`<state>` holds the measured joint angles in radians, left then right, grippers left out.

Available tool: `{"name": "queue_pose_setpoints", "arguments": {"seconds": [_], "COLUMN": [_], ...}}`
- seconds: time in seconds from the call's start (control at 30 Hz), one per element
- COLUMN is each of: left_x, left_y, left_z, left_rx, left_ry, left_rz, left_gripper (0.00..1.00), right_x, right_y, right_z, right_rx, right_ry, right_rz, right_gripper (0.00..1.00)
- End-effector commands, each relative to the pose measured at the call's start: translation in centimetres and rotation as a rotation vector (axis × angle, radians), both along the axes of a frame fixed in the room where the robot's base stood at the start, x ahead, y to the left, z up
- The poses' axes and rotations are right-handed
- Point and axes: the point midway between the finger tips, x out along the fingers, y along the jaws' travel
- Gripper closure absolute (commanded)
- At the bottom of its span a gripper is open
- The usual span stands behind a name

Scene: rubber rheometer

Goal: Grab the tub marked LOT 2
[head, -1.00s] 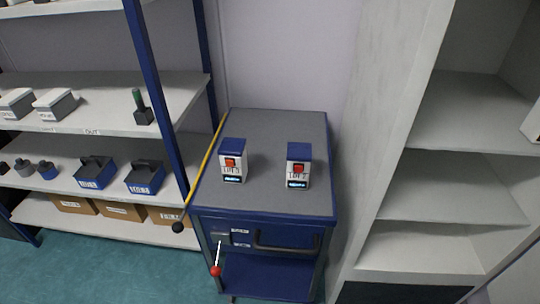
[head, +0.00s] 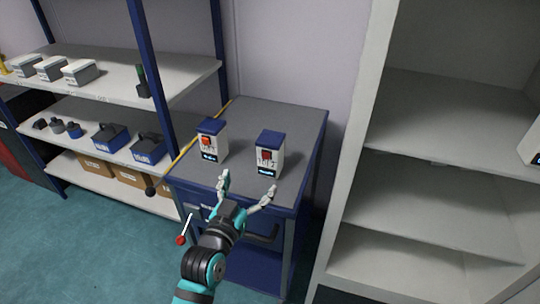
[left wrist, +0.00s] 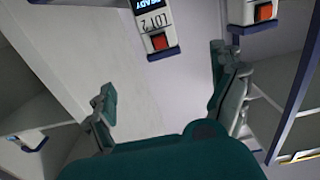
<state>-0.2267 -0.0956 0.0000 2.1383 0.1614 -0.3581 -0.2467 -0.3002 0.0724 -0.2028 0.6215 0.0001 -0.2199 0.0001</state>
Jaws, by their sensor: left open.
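The tub marked LOT 2 (head: 269,154) is a white block with a blue top, a red-orange patch and a small lit display. It stands upright on the grey cart top (head: 300,120), the right one of two alike tubs. Its LOT 2 label shows upside down in the left wrist view (left wrist: 154,24). My left gripper (head: 247,187) is open and empty at the cart's front edge, in front of the tub and apart from it. In the left wrist view, the tub lies beyond the spread fingers (left wrist: 160,80). My right gripper is not in view.
The other tub (head: 211,142) stands to the left on the cart; its mark is hard to read. A shelf rack (head: 185,85) with bins stands left, and a tall open cabinet (head: 425,125) right. A red-knobbed lever (head: 181,240) sticks out at the cart's front. The cart top behind the tubs is clear.

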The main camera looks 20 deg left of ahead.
Motion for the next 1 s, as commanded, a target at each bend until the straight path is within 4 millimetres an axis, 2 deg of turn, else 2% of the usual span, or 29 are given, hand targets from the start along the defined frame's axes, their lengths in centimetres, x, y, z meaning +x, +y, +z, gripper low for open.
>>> {"name": "queue_pose_setpoints", "arguments": {"seconds": [0.17,0.5,0.77,1.0], "left_x": [3.2,10.2,12.3,15.6], "left_y": [-0.1,-0.3,-0.4,-0.1], "left_z": [0.5,0.3,0.2,-0.2], "left_rx": [-0.003,-0.002,-0.002,-0.002], "left_ry": [-0.014,-0.011,-0.009,-0.01], "left_rz": [0.002,0.002,0.001,0.002], "left_gripper": [0.06,0.06,0.06,0.06], "right_x": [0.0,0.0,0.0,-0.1], "right_y": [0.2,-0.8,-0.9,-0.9], "right_z": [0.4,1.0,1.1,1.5], "right_rx": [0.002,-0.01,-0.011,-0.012], "right_ry": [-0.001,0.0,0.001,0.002], "right_rz": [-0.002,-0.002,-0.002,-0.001], "right_gripper": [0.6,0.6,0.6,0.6]}}
